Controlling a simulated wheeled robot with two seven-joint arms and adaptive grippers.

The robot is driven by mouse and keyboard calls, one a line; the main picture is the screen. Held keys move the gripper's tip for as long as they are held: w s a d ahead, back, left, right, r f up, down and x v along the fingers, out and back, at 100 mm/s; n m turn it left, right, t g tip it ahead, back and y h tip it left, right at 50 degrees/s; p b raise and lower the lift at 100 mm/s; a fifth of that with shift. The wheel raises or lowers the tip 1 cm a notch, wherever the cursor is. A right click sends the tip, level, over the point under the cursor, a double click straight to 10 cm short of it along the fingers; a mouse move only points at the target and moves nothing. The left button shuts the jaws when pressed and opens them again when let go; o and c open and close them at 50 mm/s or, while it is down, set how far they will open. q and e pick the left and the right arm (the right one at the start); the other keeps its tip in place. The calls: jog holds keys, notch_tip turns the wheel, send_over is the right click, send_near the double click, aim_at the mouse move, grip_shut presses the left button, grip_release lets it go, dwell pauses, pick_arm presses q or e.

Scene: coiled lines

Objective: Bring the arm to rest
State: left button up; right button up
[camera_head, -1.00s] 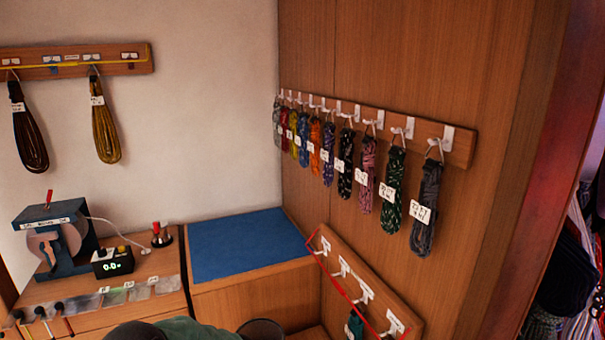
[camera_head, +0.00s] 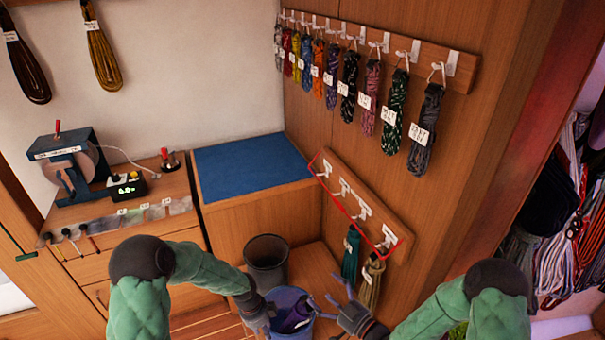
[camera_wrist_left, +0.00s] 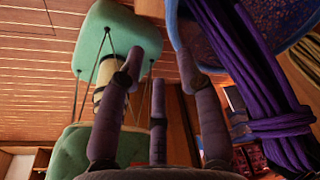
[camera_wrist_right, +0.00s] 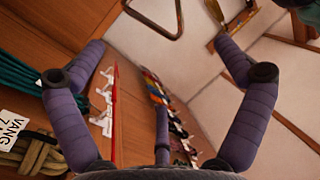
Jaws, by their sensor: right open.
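In the head view my left gripper (camera_head: 265,312) is low in the middle, at the left side of a blue bucket (camera_head: 272,296). The left wrist view shows its fingers (camera_wrist_left: 158,55) partly apart with nothing seen between them. A purple coil lies in the bucket (camera_head: 296,316) and shows large at the right of the left wrist view (camera_wrist_left: 255,85). My right gripper (camera_head: 340,300) is just right of the bucket, fingers spread and empty. In the right wrist view its fingers (camera_wrist_right: 160,50) are wide apart, near the wall.
A dark bin (camera_head: 266,262) stands behind the blue bucket. A low hook rail (camera_head: 365,200) on the right wall holds a green coil (camera_head: 351,255) and a beige coil (camera_head: 371,283) close to my right gripper. Coils hang from the upper rail (camera_head: 440,60). The blue mat (camera_head: 250,165) is bare.

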jog(key=s+d+f+m+g+h+p, duration=0.2)
jog(key=s+f+m+g+h+p, duration=0.35)
jog(key=s+f+h, duration=0.35)
pick_arm(q)
jog(key=s+d+r+n+h+p, duration=0.1)
jog(key=s+r+n+p, duration=0.1)
jog(key=s+n, duration=0.8)
jog(key=s+d+r+n+h+p, duration=0.1)
jog(key=s+r+n, duration=0.1)
jog(key=s+n, duration=0.8)
jog(key=n, duration=0.5)
jog(key=shift+s+d+t+p, duration=0.15)
jog(key=shift+s+t+p, duration=0.15)
jog(key=shift+s+p, duration=0.1)
pick_arm(e)
jog(key=s+f+m+g, duration=0.2)
jog(key=s+g, duration=0.5)
jog(key=s, duration=0.8)
jog(key=shift+d+m+y, duration=0.4)
jog(key=shift+d+m, duration=0.05)
jog(key=shift+m, duration=0.3)
